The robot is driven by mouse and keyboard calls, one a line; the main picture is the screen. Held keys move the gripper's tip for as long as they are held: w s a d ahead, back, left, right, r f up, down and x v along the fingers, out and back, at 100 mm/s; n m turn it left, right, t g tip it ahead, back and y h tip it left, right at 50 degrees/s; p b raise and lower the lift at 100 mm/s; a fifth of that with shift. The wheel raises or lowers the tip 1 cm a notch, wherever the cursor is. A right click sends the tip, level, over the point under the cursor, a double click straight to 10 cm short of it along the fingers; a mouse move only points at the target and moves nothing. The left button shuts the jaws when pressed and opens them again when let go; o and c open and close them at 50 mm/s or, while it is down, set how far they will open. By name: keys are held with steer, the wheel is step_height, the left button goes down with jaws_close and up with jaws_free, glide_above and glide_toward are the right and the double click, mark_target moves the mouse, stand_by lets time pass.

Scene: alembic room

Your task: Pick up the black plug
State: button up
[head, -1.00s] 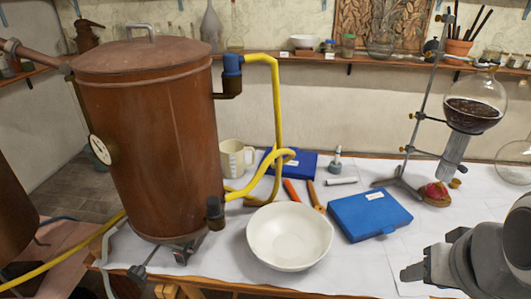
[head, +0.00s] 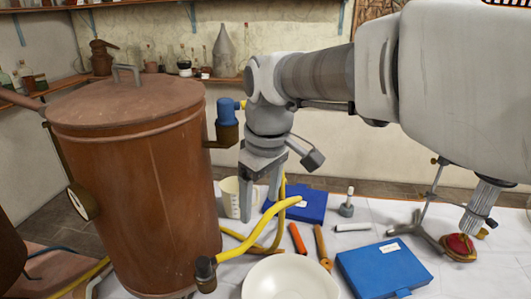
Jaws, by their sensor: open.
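I cannot make out a clear black plug in the head view. A small dark grey fitting with a pale upright stem (head: 347,204) stands on the white-covered table. A dark connector (head: 205,275) sits at the lower end of the yellow hose (head: 262,238), by the copper boiler (head: 140,190). My gripper (head: 261,197) points down with its two fingers apart and nothing between them. It appears in front of the beaker and hose, to the right of the boiler. My arm crosses the upper right and hides much of the back shelf and the flask stand.
A measuring beaker (head: 231,198) and a blue case (head: 309,207) stand behind the hose. A white bowl (head: 287,280), an orange-handled tool (head: 298,239), a wooden-handled tool (head: 322,246) and another blue case (head: 376,272) lie nearer. A red object (head: 459,246) is at the right.

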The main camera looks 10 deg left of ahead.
steer(key=w+a+f+n+g+h+p, duration=0.1)
steer(key=a+f+n, duration=0.15)
steer(key=a, duration=0.45)
steer(key=a+f+n, duration=0.1)
steer(key=a+n, duration=0.2)
steer(key=a, duration=0.3)
glide_above(203, 260)
step_height(203, 260, down, 11)
steer(key=shift+f, duration=0.2)
steer(key=shift+s+f, duration=0.1)
steer(key=shift+f, duration=2.95)
jaws_close()
